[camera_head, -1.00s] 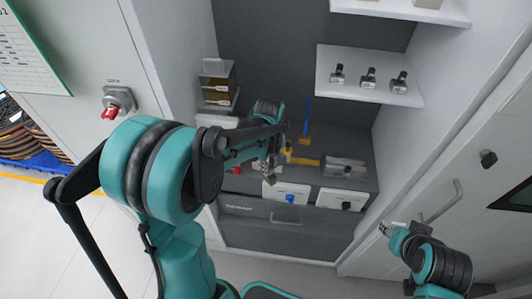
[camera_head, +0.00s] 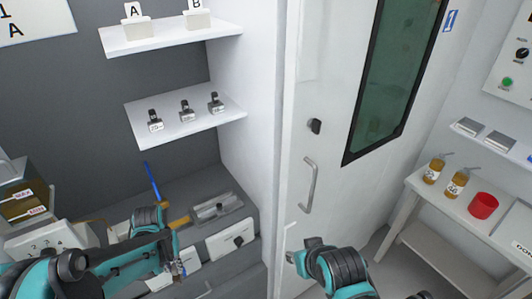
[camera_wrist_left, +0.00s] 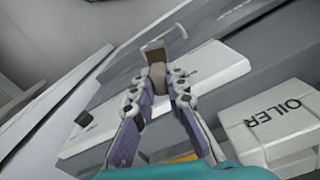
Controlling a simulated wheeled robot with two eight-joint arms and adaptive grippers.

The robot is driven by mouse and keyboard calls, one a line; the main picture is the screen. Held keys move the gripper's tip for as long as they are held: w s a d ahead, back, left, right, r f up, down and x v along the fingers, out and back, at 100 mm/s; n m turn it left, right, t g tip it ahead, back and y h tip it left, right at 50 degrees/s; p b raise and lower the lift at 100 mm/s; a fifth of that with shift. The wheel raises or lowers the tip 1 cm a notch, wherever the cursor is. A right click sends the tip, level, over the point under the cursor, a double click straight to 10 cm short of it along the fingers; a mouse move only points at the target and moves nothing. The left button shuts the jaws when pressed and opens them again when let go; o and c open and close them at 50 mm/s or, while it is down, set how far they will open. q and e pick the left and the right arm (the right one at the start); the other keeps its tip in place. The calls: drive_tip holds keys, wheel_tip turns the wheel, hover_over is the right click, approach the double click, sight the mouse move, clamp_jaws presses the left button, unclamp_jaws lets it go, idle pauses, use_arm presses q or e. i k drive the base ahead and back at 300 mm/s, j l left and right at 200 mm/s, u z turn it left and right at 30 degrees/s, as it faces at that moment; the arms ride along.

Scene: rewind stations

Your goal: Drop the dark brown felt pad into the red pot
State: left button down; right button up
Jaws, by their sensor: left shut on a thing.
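The red pot (camera_head: 483,206) stands upright on a white side table at the right of the head view. My left gripper (camera_head: 178,268) is over the grey bench at the lower left, far from the pot. In the left wrist view my left gripper (camera_wrist_left: 158,82) is shut on a small dark brown piece (camera_wrist_left: 155,54), which looks like the felt pad. The fingers hide part of it. My right gripper (camera_head: 302,252) is at the bottom middle, in front of the white door; its fingers are too small to read.
Two amber bottles (camera_head: 456,185) stand beside the pot on the side table (camera_head: 425,186). A white door with a handle (camera_head: 310,185) and a cabinet side wall stand between bench and table. A white box marked OILER (camera_wrist_left: 275,125) is near the left gripper.

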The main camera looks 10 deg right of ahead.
sight(478, 212)
drive_tip(key=i+z, duration=0.1)
drive_tip(key=z, duration=1.85)
